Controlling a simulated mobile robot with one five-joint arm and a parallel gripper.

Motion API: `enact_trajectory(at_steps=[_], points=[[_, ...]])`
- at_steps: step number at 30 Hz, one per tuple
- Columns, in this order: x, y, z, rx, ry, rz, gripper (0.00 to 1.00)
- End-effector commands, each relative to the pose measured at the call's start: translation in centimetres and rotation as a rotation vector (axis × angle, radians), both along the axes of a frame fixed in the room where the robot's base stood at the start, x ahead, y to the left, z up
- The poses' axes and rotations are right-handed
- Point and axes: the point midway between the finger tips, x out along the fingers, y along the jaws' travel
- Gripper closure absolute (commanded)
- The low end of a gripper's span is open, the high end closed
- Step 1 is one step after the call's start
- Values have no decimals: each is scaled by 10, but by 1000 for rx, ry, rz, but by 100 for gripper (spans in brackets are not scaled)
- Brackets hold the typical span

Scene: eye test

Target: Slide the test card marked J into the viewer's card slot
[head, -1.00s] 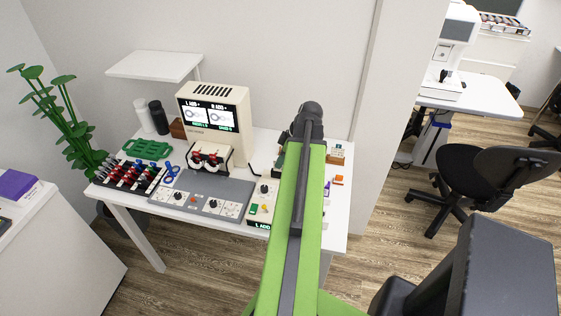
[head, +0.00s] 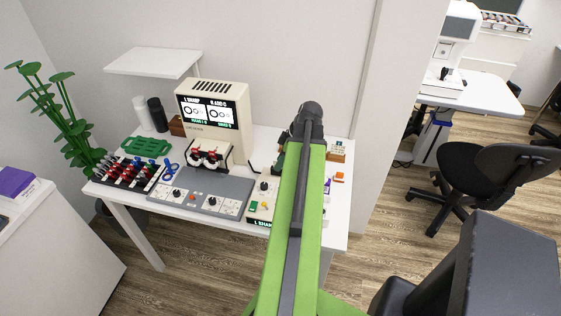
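The likely viewer is a cream machine (head: 242,102) with a dark screen (head: 209,112), at the back of the white table (head: 262,138). The screen shows two round figures under text like "L SHARP" and "R AND C". I cannot make out its card slot. No card marked J can be told at this size. My green arm reaches over the right part of the table and hides what lies behind it. The gripper cannot be made out beyond the arm's dark end joint, so its fingers and any hold are hidden.
A grey control panel (head: 201,193), a rack of red and black tools (head: 128,172) and a green tray (head: 147,146) fill the table's left. A small brown-and-white box (head: 337,151) and an orange block (head: 339,177) stand right of my arm. A black chair (head: 490,160) is farther right.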

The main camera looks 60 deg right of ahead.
Motion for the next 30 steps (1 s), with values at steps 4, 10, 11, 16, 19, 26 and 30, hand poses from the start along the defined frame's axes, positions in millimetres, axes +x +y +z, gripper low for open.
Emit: enact_trajectory(at_steps=[4, 10, 11, 16, 19, 26, 30], points=[[0, 0, 0, 0, 0, 0, 67], [-3, -1, 12, 0, 0, -1, 67], [-5, -1, 17, 0, 0, -1, 67], [-18, -6, 57, 0, 0, -1, 67], [-27, -9, 79, 0, 0, -2, 67], [-47, -15, 129, 1, 0, -2, 67], [-57, -18, 150, 0, 0, 0, 67]])
